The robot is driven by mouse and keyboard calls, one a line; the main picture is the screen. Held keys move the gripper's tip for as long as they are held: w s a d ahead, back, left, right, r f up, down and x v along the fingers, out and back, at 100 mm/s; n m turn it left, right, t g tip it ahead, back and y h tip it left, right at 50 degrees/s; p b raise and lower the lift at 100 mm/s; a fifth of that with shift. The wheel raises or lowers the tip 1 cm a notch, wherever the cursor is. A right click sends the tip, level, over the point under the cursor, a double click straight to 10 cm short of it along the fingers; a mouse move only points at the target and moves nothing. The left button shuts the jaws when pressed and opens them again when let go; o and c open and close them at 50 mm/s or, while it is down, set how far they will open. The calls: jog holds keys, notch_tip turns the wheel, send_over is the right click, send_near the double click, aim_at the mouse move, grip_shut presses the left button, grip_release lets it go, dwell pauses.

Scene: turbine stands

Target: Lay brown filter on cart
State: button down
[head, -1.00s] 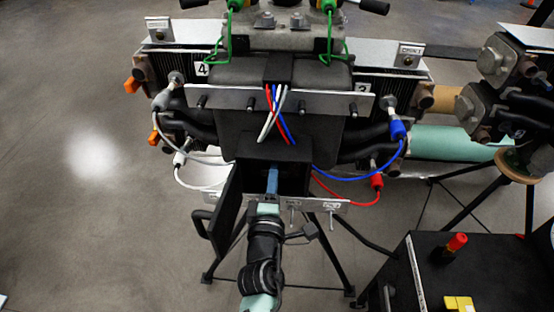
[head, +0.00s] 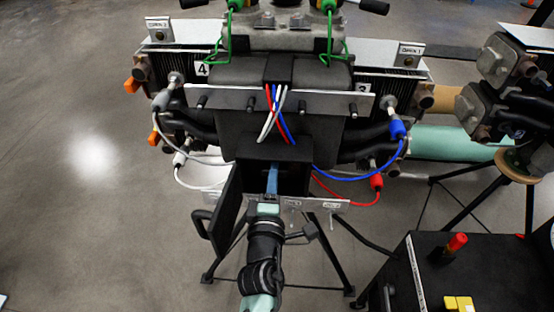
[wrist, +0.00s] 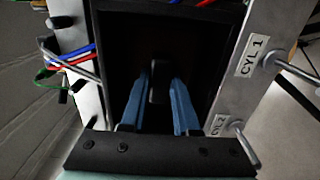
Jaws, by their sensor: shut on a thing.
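My gripper (head: 272,182) reaches into the open dark box at the front of the turbine stand. In the wrist view its two blue fingers (wrist: 160,88) stand either side of a small dark knob (wrist: 157,82) and are shut on it, deep in the box. The knob looks black; what it belongs to is lost in the dark, and no brown filter can be made out. The black cart (head: 485,272) stands at the lower right of the head view, apart from the gripper.
The box's door (head: 228,205) hangs open at left. Red, blue and white cables (head: 345,178) loop around the stand. A metal plate (wrist: 252,65) marked CYL 1 flanks the opening. The cart carries a red-capped item (head: 456,242) and a yellow block (head: 458,304).

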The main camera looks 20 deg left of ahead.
jog(key=shift+v, duration=0.8)
jog(key=shift+s+d, duration=0.25)
jog(key=shift+s, duration=0.45)
jog(key=shift+s, duration=0.1)
